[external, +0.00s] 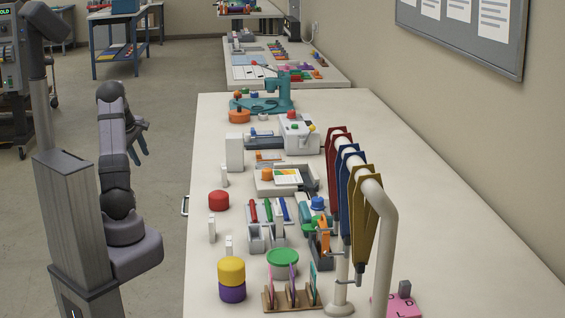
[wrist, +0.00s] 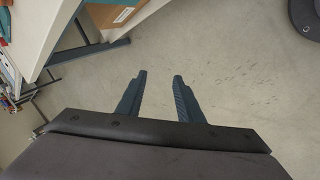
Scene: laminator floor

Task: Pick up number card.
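My gripper (external: 140,143) hangs over the floor to the left of the long table in the external view. In the wrist view my gripper (wrist: 160,80) has its two fingers apart with only bare floor between them; it is open and empty. I cannot make out a number on any card. A wooden rack (external: 291,305) near the front of the table holds upright thin cards, including a purple card (external: 291,284) and a teal card (external: 314,283). A colored card (external: 288,176) lies on a grey-white tray farther back.
Open floor surrounds my gripper.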

